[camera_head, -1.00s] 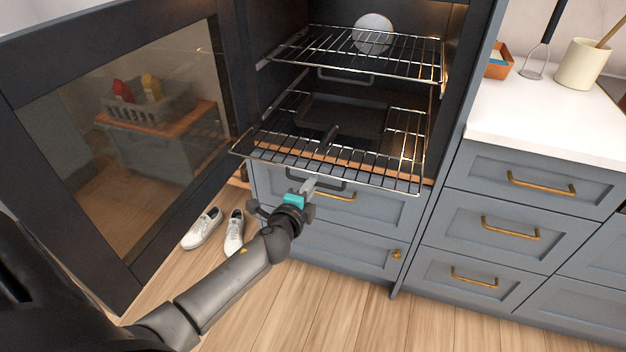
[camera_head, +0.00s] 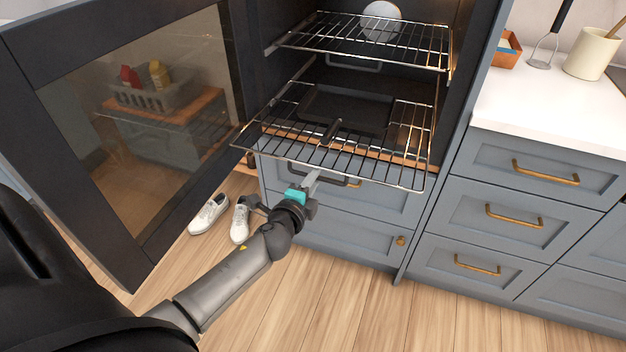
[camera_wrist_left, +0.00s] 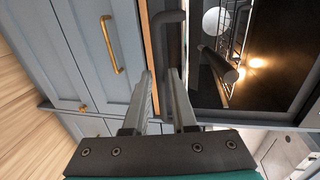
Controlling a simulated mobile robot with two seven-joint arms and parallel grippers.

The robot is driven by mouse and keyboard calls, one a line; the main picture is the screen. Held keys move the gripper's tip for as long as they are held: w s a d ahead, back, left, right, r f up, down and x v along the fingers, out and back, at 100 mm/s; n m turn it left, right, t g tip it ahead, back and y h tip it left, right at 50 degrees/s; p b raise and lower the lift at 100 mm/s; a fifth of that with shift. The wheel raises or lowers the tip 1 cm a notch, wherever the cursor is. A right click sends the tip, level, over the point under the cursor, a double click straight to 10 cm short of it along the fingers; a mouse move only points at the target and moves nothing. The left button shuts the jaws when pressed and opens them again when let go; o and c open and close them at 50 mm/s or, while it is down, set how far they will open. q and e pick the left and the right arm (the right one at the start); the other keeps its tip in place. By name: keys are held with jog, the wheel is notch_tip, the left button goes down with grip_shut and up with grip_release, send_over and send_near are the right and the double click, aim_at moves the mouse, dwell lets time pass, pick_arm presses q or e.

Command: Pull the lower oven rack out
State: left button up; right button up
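The lower oven rack (camera_head: 300,143) is a wire grid that sticks well out past the front of the oven. A dark loop handle (camera_head: 341,181) hangs under its front edge; it also shows in the left wrist view (camera_wrist_left: 171,15). My left gripper (camera_head: 312,179) is at this handle, below the rack's front edge. A dark square pan (camera_head: 345,107) with a thick handle shows at the lower rack's level. My right gripper is not in view.
The upper rack (camera_head: 365,42) sits inside the oven, with a round white thing (camera_head: 381,20) on it. The oven door (camera_head: 130,195) stands open at the left. White shoes (camera_head: 208,214) lie on the floor below. Blue drawers (camera_head: 515,215) and a white counter (camera_head: 545,115) are at the right.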

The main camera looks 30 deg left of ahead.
pick_arm(q)
jog(key=p+v, duration=0.1)
jog(key=v, duration=1.4)
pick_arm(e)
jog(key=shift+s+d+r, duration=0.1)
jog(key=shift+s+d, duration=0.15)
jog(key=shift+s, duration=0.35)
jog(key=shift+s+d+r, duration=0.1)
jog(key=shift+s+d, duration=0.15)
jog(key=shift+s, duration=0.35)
pick_arm(q)
jog(key=shift+s+r, duration=0.1)
